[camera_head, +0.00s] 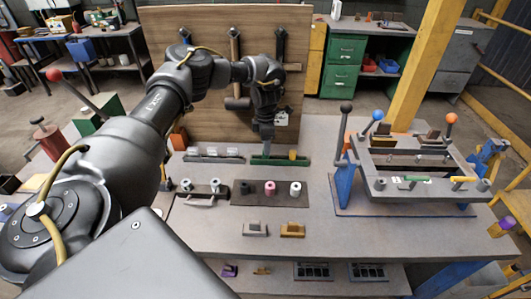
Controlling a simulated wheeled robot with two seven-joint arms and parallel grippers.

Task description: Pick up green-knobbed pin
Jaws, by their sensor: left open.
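My left arm reaches in from the left across the bench. Its gripper (265,149) points down near the back of the bench, by a long green rack (280,161); its fingers are open but small in the picture. A yellow piece (292,155) stands at the rack's right part, to the right of the gripper. I cannot clearly make out a green-knobbed pin at the rack; the gripper covers part of it. A green-topped piece (413,178) lies on the front of the fixture (436,190) at the right. My right gripper is not in view.
A wooden tool board (190,75) with hanging hammers stands behind the gripper. A dark mat (256,202) with black, pink and white cylinders lies in front of the rack. A grey rack (212,155) is to its left. The fixture has upright levers with ball knobs.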

